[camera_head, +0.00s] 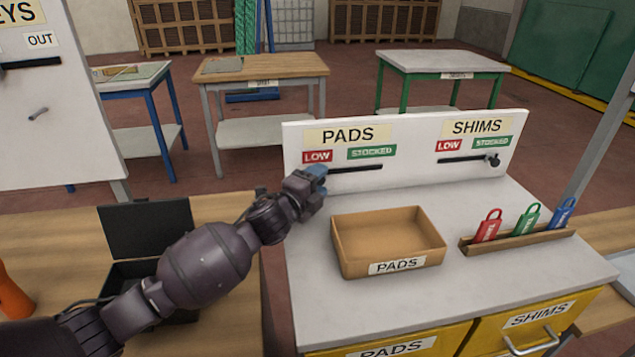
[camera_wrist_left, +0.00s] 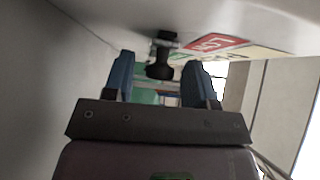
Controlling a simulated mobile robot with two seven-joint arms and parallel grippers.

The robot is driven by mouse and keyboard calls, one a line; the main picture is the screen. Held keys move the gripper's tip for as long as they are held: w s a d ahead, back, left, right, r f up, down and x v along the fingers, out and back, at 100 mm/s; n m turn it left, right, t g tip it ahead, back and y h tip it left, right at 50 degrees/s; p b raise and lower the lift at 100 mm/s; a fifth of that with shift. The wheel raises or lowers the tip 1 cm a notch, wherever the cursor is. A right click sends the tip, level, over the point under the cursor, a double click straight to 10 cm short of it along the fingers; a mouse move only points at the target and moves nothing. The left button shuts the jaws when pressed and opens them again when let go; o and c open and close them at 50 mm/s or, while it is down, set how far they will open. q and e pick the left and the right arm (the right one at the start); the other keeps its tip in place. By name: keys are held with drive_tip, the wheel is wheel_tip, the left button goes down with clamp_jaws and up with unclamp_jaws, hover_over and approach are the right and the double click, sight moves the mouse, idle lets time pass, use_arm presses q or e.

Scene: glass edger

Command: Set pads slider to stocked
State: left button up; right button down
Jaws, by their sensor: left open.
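The PADS slider slot (camera_head: 358,169) is a dark horizontal line on the white upright panel (camera_head: 408,172), under a red LOW label (camera_head: 317,156) and a green STOCKED label (camera_head: 372,152). My left gripper (camera_head: 318,179) is at the slot's left end, under LOW, and hides the slider knob in the head view. In the left wrist view the black knob (camera_wrist_left: 160,62) shows between the two blue fingers of my open left gripper (camera_wrist_left: 161,75), with gaps on both sides. My right gripper is not in view.
The SHIMS slider knob (camera_head: 494,160) is at the right end of its slot, under STOCKED. An empty PADS tray (camera_head: 388,245) stands below the panel. A rack (camera_head: 518,242) holds red, green and blue tags. The counter between panel and tray is clear.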

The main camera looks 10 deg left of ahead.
use_arm(q)
clamp_jaws()
drive_tip(key=d, duration=0.1)
drive_tip(key=w+d, duration=0.1)
drive_tip(key=d, duration=0.2)
drive_tip(key=shift+w+d, duration=0.1)
drive_tip(key=shift+w, duration=0.3)
unclamp_jaws()
drive_tip(key=shift+s, duration=0.1)
drive_tip(key=v, duration=1)
drive_tip(key=shift+s+a, duration=0.25)
drive_tip(key=shift+s, duration=0.05)
